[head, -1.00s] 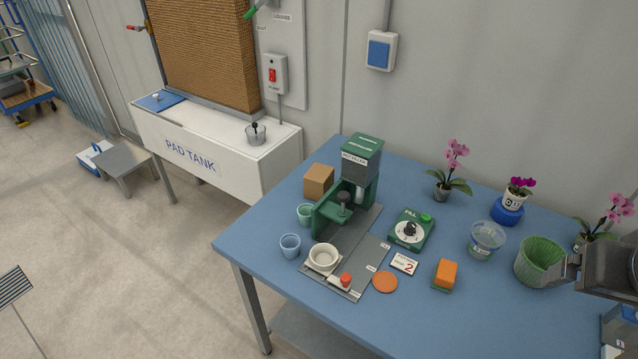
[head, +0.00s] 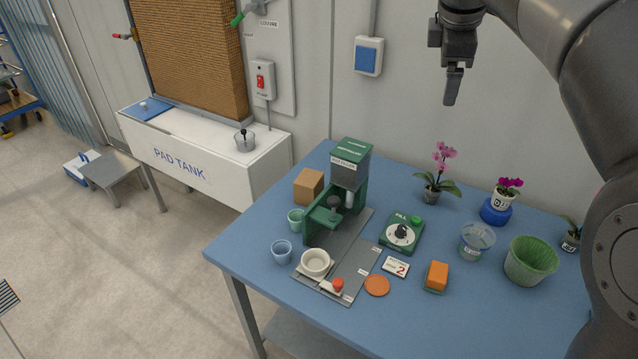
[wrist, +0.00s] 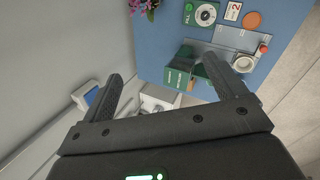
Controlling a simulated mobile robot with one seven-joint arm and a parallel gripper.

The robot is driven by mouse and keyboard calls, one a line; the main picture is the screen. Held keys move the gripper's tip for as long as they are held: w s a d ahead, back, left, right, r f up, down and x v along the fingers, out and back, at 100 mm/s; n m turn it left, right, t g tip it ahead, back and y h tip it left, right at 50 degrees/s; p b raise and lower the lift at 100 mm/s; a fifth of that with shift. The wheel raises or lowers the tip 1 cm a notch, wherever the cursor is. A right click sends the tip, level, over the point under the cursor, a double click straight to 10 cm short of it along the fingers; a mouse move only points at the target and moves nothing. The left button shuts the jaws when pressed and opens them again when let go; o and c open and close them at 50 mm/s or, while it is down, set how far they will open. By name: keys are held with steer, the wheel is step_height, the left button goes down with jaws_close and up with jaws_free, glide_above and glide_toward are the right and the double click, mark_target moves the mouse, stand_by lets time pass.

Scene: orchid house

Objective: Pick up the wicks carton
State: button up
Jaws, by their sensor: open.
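A plain brown carton (head: 308,187), the only box-like carton in view, stands on the blue table near its back left edge, left of the green dispensing machine. No wicks label can be read on it. My gripper (head: 452,86) is raised high at the upper right in the head view, well above the table and far from the carton. In the wrist view my gripper (wrist: 165,82) has its two fingers wide apart with nothing between them.
The green machine (head: 350,170) stands close beside the carton. A green cup (head: 296,220) and a blue cup (head: 282,251) stand in front. Potted orchids (head: 437,180) line the back. The white pad tank (head: 200,150) is left of the table.

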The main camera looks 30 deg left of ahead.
steer(key=w+a+f+n, duration=0.2)
steer(key=a+n, duration=0.2)
steer(key=a, duration=0.5)
steer(key=w+a+f+n, duration=0.2)
steer(key=a+f+n, duration=0.15)
steer(key=a, duration=0.45)
steer(key=n, duration=0.9)
glide_above(308, 178)
steer(key=s, duration=0.3)
step_height(308, 178, down, 11)
steer(key=shift+g, duration=0.3)
steer(key=f, duration=1)
steer(key=d+f, duration=0.1)
steer(key=f, duration=0.5)
steer(key=shift+s+f, duration=0.1)
steer(key=shift+s, duration=0.2)
steer(key=x, duration=0.5)
steer(key=shift+a+f, duration=0.1)
steer(key=shift+f, duration=0.15)
steer(key=shift+a+x, duration=0.15)
steer(key=shift+x, duration=1.2)
steer(key=shift+a+x, duration=0.1)
steer(key=shift+x, duration=1.25)
steer(key=shift+c, duration=0.2)
steer(key=c, duration=1.1)
